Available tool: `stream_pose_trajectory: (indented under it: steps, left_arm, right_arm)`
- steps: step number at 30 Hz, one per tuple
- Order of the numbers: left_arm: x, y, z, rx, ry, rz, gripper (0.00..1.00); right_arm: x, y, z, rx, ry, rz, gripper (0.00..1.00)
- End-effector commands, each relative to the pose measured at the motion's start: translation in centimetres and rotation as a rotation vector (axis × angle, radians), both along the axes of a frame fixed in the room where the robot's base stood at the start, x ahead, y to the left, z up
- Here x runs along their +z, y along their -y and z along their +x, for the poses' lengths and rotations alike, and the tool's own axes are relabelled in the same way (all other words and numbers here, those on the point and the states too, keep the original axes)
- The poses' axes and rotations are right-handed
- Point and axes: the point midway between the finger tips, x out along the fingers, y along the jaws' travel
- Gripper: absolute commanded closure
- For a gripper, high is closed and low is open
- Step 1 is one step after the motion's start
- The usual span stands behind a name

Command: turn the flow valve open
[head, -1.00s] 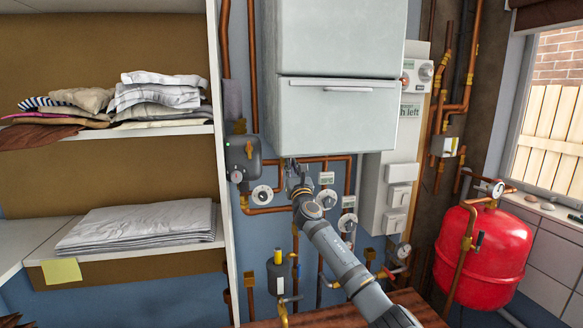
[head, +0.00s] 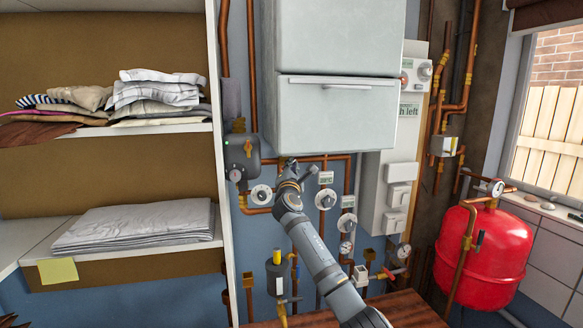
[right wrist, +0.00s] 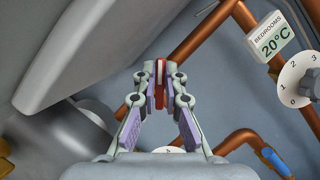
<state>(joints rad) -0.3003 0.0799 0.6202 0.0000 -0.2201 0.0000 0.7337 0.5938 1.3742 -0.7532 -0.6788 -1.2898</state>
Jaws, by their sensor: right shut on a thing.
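My right gripper (head: 289,165) is up under the pale boiler casing, among the copper pipes. In the right wrist view my right gripper (right wrist: 161,75) is shut on a thin red handle (right wrist: 161,70), which shows as a narrow strip between the fingertips. The handle looks like a valve lever, but its body and how far it is turned are hidden behind the fingers. In the head view the gripper and the casing hide the handle. My left gripper is not in view.
The boiler casing (head: 335,110) hangs close above the gripper. A red tank (head: 485,250) stands at right. Shelves with folded linen (head: 135,227) are at left.

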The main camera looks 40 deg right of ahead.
Motion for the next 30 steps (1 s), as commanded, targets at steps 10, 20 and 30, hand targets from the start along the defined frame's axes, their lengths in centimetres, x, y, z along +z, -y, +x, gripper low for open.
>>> stream_pose_trajectory:
  steps: [10, 20, 30]
  left_arm:
    - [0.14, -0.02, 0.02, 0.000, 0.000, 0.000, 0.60]
    - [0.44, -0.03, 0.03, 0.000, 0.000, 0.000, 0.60]
    - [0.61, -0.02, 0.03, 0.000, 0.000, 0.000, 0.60]
  right_arm:
    - [-0.08, 0.05, -0.02, 0.001, 0.158, 0.287, 1.00]
    - [-0.29, 0.12, -0.05, 0.000, 0.282, 0.514, 1.00]
    - [-0.40, 0.15, -0.06, 0.000, 0.352, 0.639, 1.00]
